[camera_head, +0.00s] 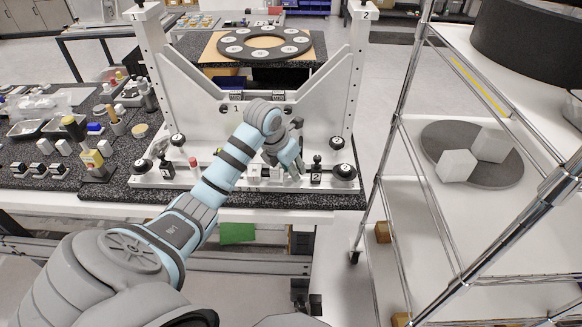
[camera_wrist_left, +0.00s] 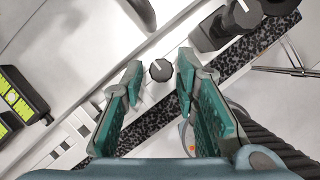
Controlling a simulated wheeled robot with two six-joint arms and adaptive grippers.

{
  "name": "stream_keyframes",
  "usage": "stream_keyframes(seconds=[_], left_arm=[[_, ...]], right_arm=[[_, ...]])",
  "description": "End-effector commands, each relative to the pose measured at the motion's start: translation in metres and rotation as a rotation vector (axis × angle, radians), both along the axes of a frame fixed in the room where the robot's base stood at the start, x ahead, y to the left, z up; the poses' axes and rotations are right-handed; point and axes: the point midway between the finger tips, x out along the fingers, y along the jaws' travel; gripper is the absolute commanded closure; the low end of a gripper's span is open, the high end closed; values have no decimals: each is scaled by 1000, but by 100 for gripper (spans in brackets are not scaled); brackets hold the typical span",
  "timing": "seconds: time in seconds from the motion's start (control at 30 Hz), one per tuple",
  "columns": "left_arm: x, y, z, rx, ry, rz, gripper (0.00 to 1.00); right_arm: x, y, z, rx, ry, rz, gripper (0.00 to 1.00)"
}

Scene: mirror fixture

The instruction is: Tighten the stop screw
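A small dark round knob with a white pointer line (camera_wrist_left: 160,70), which looks like the stop screw, stands on the white fixture base in the left wrist view. My left gripper (camera_wrist_left: 158,88) is open, with its green-padded fingers on either side of the knob. A gap shows at each side, and I see no contact. In the head view my left gripper (camera_head: 294,168) points down at the front of the white mirror fixture (camera_head: 180,85); the knob cannot be made out there. My right gripper is not in view.
Black knobs (camera_head: 343,172) stand on the fixture base at right, and a black clamp-like post (camera_head: 316,170) is close beside the gripper. A red-topped piece (camera_head: 193,163) is at left. A ring plate (camera_head: 265,43) lies behind. A wire-framed cart (camera_head: 400,180) stands at right.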

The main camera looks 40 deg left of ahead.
Motion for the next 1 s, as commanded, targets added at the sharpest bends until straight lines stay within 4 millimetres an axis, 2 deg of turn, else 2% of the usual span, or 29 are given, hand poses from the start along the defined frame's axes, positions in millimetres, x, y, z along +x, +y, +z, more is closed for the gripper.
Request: stream_keyframes(seconds=[0.07,0.1,0.27,0.67,1.0], left_arm=[[0,-1,0,0,0,0,72],[0,-1,0,0,0,0,75],[0,0,0,-1,0,0,100],[0,1,0,0,0,-47,100],[0,3,-1,0,-1,-264,100]], right_arm=[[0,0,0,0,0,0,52],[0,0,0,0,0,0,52],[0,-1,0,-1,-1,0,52],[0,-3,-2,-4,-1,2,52],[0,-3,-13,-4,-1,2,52]])
